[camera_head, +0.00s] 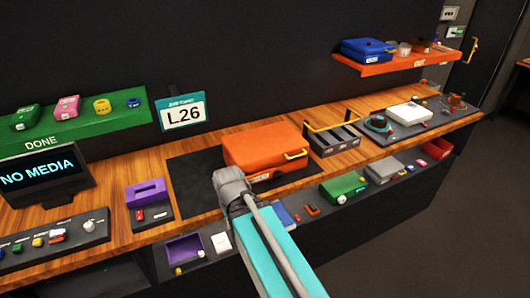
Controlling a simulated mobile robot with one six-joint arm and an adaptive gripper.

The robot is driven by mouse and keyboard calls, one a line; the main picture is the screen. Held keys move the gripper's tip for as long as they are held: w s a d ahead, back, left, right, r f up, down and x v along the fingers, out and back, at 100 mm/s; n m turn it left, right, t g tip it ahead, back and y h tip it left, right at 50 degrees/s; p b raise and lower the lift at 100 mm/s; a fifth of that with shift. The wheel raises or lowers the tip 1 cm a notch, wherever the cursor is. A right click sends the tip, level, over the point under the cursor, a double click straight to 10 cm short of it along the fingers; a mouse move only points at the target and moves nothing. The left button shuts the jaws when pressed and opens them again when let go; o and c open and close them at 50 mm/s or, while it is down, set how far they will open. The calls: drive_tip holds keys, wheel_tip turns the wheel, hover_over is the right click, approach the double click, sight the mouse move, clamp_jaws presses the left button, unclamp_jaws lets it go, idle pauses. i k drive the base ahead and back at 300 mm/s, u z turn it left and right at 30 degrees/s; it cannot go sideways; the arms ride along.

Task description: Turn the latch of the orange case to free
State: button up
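The orange case (262,147) lies closed on a dark mat (190,178) on the wooden bench, in the middle of the head view. A yellow handle (296,155) shows at its right front, and a small pale label (261,177) is on its front face. I cannot make out the latch; the left part of the case front is partly behind my arm. The grey end of my arm (232,187) is at the front left corner of the case. My gripper's fingers cannot be made out, nor whether they touch the case.
A purple box (146,192) stands left on the bench, beside a NO MEDIA screen (42,173). A dark divided tray (333,139) with a yellow bar is close right of the case. A lower shelf in front holds a green case (343,187). Bare mat lies left of the case.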

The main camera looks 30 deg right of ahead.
sight(276, 173)
drive_tip(key=k, duration=1.35)
drive_tip(key=u, duration=0.25)
drive_tip(key=i, duration=0.9)
drive_tip(key=z, duration=0.3)
